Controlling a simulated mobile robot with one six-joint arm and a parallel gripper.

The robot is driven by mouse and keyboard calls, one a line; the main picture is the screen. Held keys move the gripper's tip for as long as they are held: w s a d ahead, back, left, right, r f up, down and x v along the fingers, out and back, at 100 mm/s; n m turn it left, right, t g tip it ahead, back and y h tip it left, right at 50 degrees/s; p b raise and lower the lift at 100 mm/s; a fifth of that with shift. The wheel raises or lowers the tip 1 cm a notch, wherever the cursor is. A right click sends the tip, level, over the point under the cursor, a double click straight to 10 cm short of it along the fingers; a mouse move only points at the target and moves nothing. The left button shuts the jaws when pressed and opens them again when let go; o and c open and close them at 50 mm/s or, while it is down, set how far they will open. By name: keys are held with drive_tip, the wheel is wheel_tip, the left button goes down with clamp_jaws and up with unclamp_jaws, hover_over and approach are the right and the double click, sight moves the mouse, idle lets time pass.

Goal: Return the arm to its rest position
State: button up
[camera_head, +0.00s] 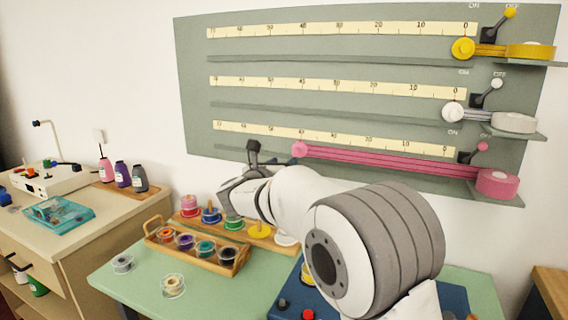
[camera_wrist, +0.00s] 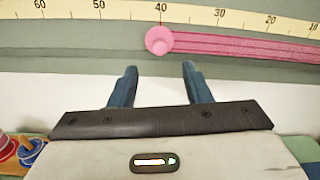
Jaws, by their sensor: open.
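My arm reaches from the right foreground over the green counter (camera_head: 145,290) toward the wall board. My gripper (camera_head: 240,165) is at the arm's far end, left of the pink knob (camera_head: 299,149). In the wrist view my gripper (camera_wrist: 159,72) is open, with nothing between its two fingers. The pink knob (camera_wrist: 159,40) lies just beyond the fingertips, apart from them, near the 40 mark. A pink ribbon (camera_head: 390,164) runs from the knob right to the pink roll (camera_head: 496,183).
The board (camera_head: 195,75) also carries a yellow knob (camera_head: 463,48) and a white knob (camera_head: 452,112), both at the right. A wooden tray of spools (camera_head: 158,242) and a spool rack (camera_head: 181,221) stand below my gripper. A loose spool (camera_head: 173,286) sits at the front.

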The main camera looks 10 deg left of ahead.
drive_tip(key=s+d+r+n+g+y+p, duration=0.35)
drive_tip(key=s+d+n+y, duration=0.4)
drive_tip(key=n, duration=1.15)
drive_tip(key=s+d+f+n+g+p, duration=0.2)
drive_tip(key=s+d+n, duration=0.4)
drive_tip(key=s, duration=0.4)
drive_tip(key=s+d+f+n+g+h+p, duration=0.1)
drive_tip(key=s+d+f+n+g, duration=0.4)
drive_tip(key=s, duration=0.6)
drive_tip(key=s+d+f+n+g+h+p, duration=0.1)
drive_tip(key=s+d+f+n+g+p, duration=0.1)
drive_tip(key=s+d+f+n+g, duration=0.2)
drive_tip(key=s+d+f+n, duration=0.1)
drive_tip(key=s+d+n, duration=0.2)
drive_tip(key=s, duration=0.4)
drive_tip(key=shift+d+f+n+p, duration=0.3)
drive_tip(key=shift+d+p, duration=0.1)
drive_tip(key=shift+d, duration=0.25)
